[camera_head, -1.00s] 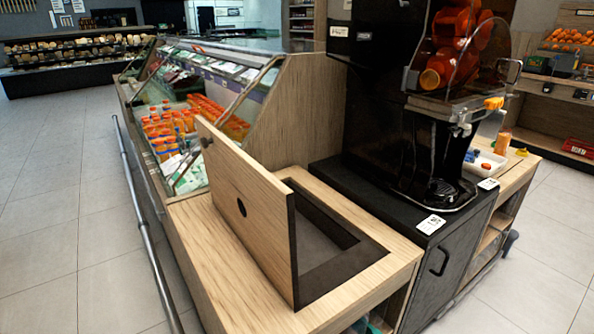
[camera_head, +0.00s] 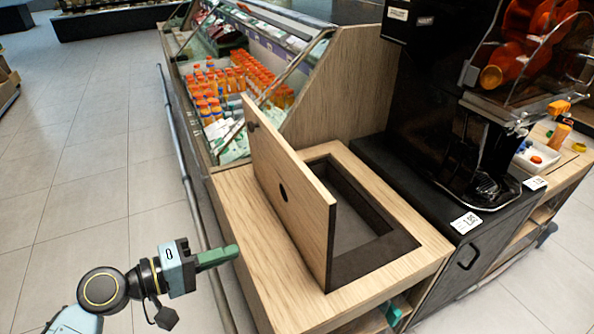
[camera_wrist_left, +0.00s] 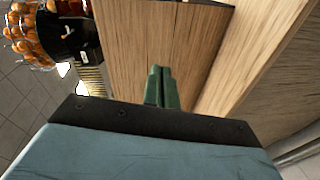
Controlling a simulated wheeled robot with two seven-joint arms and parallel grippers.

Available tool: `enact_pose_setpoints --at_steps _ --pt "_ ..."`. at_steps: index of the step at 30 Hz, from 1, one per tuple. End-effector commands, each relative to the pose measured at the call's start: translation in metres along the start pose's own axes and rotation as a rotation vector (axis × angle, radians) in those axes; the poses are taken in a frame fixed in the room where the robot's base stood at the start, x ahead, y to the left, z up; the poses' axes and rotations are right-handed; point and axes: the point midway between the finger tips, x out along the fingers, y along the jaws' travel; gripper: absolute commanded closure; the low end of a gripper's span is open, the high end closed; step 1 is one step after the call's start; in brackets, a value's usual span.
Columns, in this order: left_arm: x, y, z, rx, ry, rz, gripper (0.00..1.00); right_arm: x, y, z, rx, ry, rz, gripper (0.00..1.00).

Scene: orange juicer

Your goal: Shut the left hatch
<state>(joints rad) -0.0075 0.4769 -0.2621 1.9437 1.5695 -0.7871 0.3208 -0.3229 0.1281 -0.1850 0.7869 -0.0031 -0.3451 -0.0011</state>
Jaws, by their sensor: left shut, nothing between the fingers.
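The left hatch (camera_head: 287,190) is a light wooden panel with a dark round hole. It stands open and tilted upright along the left side of a dark-rimmed opening (camera_head: 380,248) in the wooden counter. My left gripper (camera_head: 236,252) has green fingers and is shut and empty. It is left of the hatch, near the counter's left edge, and appears apart from the panel. In the left wrist view its shut fingers (camera_wrist_left: 161,88) point towards wooden surfaces.
A black juicer (camera_head: 470,110) stands on a dark cabinet right of the counter. A glass display case (camera_head: 290,70) with several orange bottles (camera_head: 225,85) is behind. A metal rail (camera_head: 185,160) runs along the left. The floor (camera_head: 90,180) at left is clear.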

Motion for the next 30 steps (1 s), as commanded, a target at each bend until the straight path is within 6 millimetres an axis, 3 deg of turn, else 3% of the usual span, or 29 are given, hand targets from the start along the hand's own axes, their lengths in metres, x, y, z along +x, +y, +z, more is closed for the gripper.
enact_pose_setpoints --at_steps 1,3,7,14,24,30 --pt "-0.002 0.030 -0.005 -0.032 -0.014 0.057 1.00 -0.006 -0.002 0.010 -0.003 -0.009 -0.003 0.54" --pt "-0.004 0.057 -0.009 -0.080 -0.032 0.124 1.00 -0.007 -0.004 0.020 -0.006 -0.013 -0.006 0.54" --pt "-0.007 0.086 -0.012 -0.137 -0.057 0.197 1.00 -0.008 -0.006 0.032 -0.009 -0.018 -0.010 0.54" --pt "0.011 0.099 -0.012 -0.160 -0.067 0.223 1.00 -0.012 -0.011 0.034 -0.008 -0.017 -0.016 0.54" --pt "0.080 0.115 -0.009 -0.159 -0.066 0.222 1.00 -0.025 -0.021 0.031 0.001 -0.014 -0.029 0.54" --pt "0.113 0.121 -0.007 -0.157 -0.065 0.220 1.00 -0.030 -0.025 0.029 0.004 -0.013 -0.035 0.54"
